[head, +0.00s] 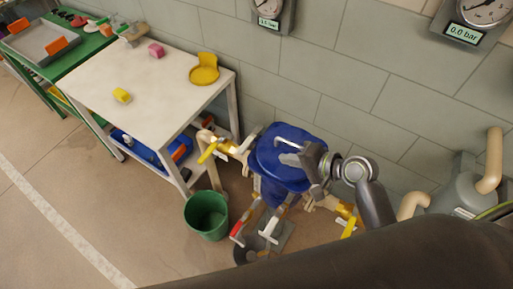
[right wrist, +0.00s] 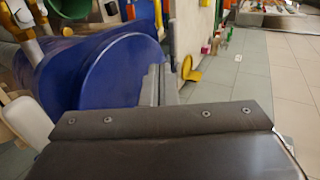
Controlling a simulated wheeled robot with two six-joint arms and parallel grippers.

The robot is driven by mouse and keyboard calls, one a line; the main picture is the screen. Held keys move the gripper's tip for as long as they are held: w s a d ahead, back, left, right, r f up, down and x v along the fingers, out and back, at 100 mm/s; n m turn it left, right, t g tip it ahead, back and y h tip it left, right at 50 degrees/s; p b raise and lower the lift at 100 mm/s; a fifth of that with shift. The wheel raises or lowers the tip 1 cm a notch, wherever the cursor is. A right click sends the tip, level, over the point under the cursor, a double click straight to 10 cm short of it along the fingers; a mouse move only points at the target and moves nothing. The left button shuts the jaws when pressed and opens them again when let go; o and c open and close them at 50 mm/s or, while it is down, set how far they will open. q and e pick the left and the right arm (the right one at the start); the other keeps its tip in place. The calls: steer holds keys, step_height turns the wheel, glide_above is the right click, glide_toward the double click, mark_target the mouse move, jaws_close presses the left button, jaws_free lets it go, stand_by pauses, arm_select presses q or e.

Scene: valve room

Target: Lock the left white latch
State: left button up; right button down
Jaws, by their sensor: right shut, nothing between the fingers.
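A blue vessel (head: 274,168) with a round blue lid stands against the wall; it also fills the left of the right wrist view (right wrist: 95,80). Below it are a white handle with a red part (head: 237,231) on the left and a plain white handle (head: 269,230) to its right. I cannot tell which is the left white latch. A white rounded part (right wrist: 27,122) shows beside the vessel in the right wrist view. My right gripper (head: 283,150) is shut and empty over the blue lid, apart from the white handles. My left gripper is not in view.
A white table (head: 140,85) with yellow and pink pieces stands left of the vessel. A green bucket (head: 206,214) is on the floor near the handles. Yellow valve handles (head: 208,152) and pipes flank the vessel. Gauges (head: 268,14) hang on the wall. Floor at left is clear.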

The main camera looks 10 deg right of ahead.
mark_target(247, 148)
steer(key=p+x, duration=0.1)
steer(key=x, duration=0.5)
steer(key=shift+w+a, duration=0.25)
steer(key=shift+w+a+f+p, duration=0.15)
steer(key=shift+w+a+p, duration=0.45)
steer(key=shift+w+a, duration=0.6)
steer(key=shift+w+a+f, duration=0.1)
steer(key=shift+w+a, duration=0.25)
steer(key=shift+w, duration=0.05)
